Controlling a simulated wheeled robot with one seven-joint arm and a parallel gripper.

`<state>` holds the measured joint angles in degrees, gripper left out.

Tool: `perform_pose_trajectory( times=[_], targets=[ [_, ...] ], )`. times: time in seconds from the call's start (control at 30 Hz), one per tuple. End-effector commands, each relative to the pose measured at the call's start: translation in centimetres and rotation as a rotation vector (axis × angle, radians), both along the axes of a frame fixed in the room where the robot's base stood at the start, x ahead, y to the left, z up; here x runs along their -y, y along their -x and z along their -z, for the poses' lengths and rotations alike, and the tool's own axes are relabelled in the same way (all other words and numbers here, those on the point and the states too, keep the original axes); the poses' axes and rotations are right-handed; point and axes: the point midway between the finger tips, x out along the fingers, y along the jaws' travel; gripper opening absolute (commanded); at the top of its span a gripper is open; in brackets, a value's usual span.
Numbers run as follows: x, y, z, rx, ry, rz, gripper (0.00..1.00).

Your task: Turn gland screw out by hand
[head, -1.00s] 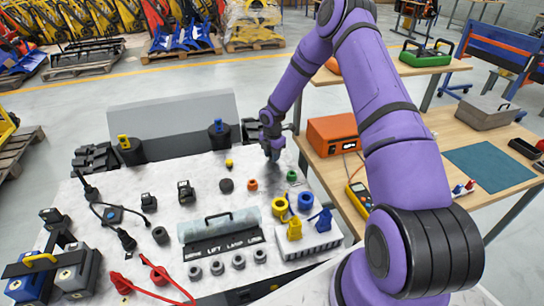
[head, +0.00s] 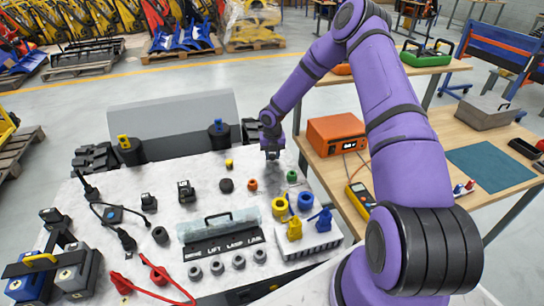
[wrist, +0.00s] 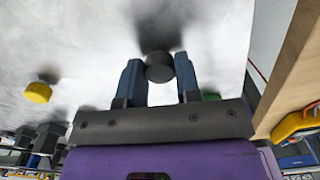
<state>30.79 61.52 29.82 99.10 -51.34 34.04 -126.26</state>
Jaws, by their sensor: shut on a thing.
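A short dark cylinder (wrist: 159,67), which I take to be the gland screw, sits between the two blue-grey fingertips of my gripper (wrist: 159,78) in the wrist view. The fingers are shut on its sides, and its round end faces the camera. In the head view my gripper (head: 271,156) points down over the back right part of the pale panel top (head: 205,172). There the fingers and wrist hide the dark cylinder. I cannot tell whether it is still seated or clear of the surface.
A yellow cap (head: 229,163), an orange ring (head: 252,185), a dark round cap (head: 226,185) and a green cap (head: 291,176) stand near my gripper. Yellow and blue parts (head: 305,201) stand nearer. An orange box (head: 333,135) rests on the wooden bench to the right.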

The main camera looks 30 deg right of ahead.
Motion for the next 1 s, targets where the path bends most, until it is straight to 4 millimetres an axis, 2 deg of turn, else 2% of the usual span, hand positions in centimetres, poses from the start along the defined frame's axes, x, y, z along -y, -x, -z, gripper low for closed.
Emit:
perform_pose_trajectory(
  times=[0.5,0.63,0.87,0.9,0.97,1.0],
  targets=[
    [-0.08,0.08,0.10,-0.001,-0.002,-0.660,0.14],
    [-0.11,0.07,0.09,-0.001,-0.002,-0.731,0.14],
    [-0.13,0.07,0.10,-0.002,-0.001,-0.739,0.14],
    [-0.13,0.07,0.10,-0.001,-0.002,-0.738,0.38],
    [-0.12,0.07,0.09,-0.002,-0.001,-0.738,0.52],
    [-0.10,0.06,0.08,-0.002,-0.001,-0.737,0.55]
  ],
)
